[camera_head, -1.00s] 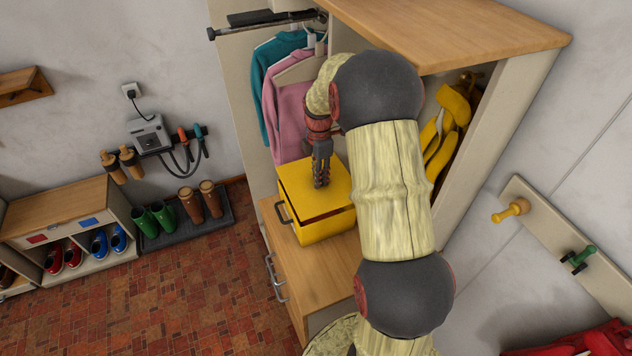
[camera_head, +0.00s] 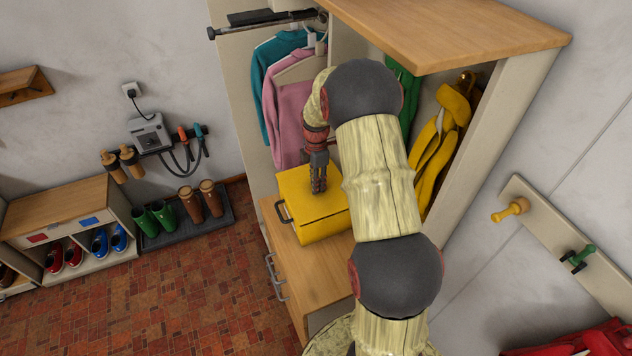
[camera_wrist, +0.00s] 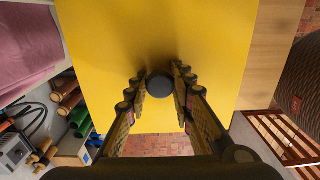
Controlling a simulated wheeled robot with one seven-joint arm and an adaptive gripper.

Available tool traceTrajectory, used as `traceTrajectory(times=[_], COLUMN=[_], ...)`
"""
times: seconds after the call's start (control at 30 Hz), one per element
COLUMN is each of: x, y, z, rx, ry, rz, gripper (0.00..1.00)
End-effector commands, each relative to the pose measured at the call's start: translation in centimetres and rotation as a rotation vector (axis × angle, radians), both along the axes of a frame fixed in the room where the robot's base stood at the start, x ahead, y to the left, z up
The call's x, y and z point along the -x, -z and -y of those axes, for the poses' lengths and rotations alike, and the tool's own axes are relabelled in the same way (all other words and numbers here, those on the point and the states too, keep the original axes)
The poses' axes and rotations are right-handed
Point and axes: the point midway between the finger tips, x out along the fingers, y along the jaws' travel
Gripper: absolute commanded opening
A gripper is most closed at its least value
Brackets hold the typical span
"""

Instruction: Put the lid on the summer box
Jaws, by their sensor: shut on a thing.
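The yellow summer box (camera_head: 324,230) stands on a wooden-topped cabinet, with a dark handle on its left side. Its yellow lid (camera_head: 296,190) lies over the box's top, and only a thin dark line shows between lid and box at the front. My gripper (camera_head: 318,189) points down at the middle of the lid. In the wrist view my gripper (camera_wrist: 160,90) is shut on the lid's dark round knob (camera_wrist: 159,87). The lid (camera_wrist: 105,35) fills the middle of that view and hides the box's inside.
The wooden cabinet top (camera_head: 318,273) has free room in front of the box. Pink and teal clothes (camera_head: 293,100) hang behind it. A yellow garment (camera_head: 440,145) hangs to the right, and a wooden shelf (camera_head: 450,32) overhangs at upper right.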

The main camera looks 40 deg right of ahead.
Motion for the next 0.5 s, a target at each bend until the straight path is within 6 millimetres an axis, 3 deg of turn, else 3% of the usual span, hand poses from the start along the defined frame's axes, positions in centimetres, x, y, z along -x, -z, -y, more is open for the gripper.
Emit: traceTrajectory(times=[0.37,0.4,0.5], x=[-0.02,0.0,0.0], y=[0.87,0.86,0.85], z=[0.0,0.0,0.0], rx=[0.0,0.0,0.0], ry=[0.0,0.0,0.0], rz=[0.001,0.0,0.0], gripper=[0.0,0.24,0.3])
